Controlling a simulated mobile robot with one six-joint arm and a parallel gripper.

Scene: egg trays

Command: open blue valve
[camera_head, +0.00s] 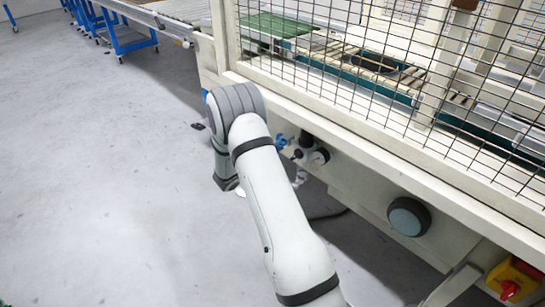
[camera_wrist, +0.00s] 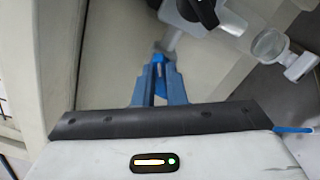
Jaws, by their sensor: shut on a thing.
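My gripper (camera_wrist: 160,62) shows in the wrist view as two blue fingers reaching forward from a black and white body. The fingers are close together and shut on the blue valve (camera_wrist: 159,69), a small blue handle between them. A grey metal pipe fitting lies just beyond the fingertips. In the head view a small blue patch shows just right of my wrist, beside the fittings on the machine's side. There I cannot tell valve handle from fingers, and my arm hides most of the gripper.
A gauge (camera_head: 320,156) and a black knob sit beside the valve. A large round grey knob (camera_head: 408,216) and a red-yellow switch (camera_head: 513,279) are farther right. The machine's wire mesh guard (camera_head: 350,60) rises above.

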